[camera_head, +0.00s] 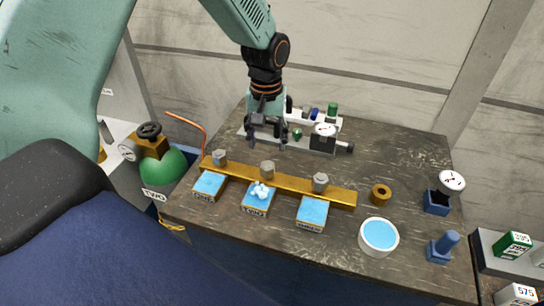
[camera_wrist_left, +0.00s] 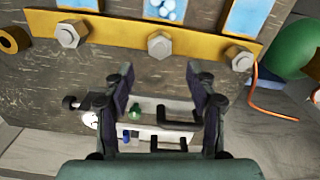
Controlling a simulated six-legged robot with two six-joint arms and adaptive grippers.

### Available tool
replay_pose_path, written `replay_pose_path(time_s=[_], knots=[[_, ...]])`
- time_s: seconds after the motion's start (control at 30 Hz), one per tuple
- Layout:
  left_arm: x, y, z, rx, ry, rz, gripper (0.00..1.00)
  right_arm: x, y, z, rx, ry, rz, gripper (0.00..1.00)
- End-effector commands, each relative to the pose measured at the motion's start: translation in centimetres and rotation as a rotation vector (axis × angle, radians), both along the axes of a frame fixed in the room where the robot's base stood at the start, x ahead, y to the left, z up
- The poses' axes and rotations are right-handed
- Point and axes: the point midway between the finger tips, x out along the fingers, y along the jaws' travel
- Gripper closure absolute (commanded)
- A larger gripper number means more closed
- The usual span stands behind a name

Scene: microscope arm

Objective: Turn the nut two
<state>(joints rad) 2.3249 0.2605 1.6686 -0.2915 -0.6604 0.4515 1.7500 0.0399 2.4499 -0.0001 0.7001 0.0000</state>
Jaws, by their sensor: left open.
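A brass bar (camera_head: 290,183) lies across the table with three grey hex nuts on it. The middle nut (camera_head: 267,169) stands behind the middle blue-topped block (camera_head: 256,200), which carries small white-blue balls and a label that seems to read TWO. In the left wrist view this middle nut (camera_wrist_left: 160,44) lies ahead, centred between my fingers. My left gripper (camera_head: 267,145) is open and empty, pointing down behind the bar, apart from the nut. Its two fingers (camera_wrist_left: 160,85) also show in the left wrist view. My right gripper is not in view.
The left nut (camera_head: 220,157) and right nut (camera_head: 320,182) flank the middle one. A brass ring (camera_head: 381,194), a white bowl (camera_head: 378,237) and blue fixtures (camera_head: 443,247) occupy the right. A green tank (camera_head: 163,167) stands left.

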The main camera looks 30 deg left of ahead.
Motion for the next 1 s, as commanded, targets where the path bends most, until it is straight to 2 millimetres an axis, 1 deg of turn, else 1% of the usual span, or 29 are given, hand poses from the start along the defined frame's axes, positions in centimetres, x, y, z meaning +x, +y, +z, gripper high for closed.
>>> replay_pose_path(time_s=[0.07, 0.17, 0.5, 0.6, 0.73, 1.0], knots=[[-0.1, 0.0, -0.1, 0.000, 0.000, 0.000, 0.43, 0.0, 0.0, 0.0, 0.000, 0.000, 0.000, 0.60], [-0.4, 0.0, -0.8, 0.000, 0.002, -0.001, 0.43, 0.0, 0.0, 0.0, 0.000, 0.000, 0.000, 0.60], [-0.7, -0.1, -5.9, 0.000, 0.002, 0.000, 0.43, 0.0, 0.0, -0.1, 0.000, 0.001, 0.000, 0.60], [-0.6, -0.1, -6.9, 0.001, 0.001, 0.000, 0.43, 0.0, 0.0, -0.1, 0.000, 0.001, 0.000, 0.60], [-0.5, -0.1, -7.7, 0.000, -0.001, -0.001, 0.43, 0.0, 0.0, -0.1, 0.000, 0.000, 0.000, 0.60], [-0.3, -0.1, -7.8, 0.000, -0.001, -0.001, 0.43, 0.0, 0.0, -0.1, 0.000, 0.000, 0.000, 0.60]])
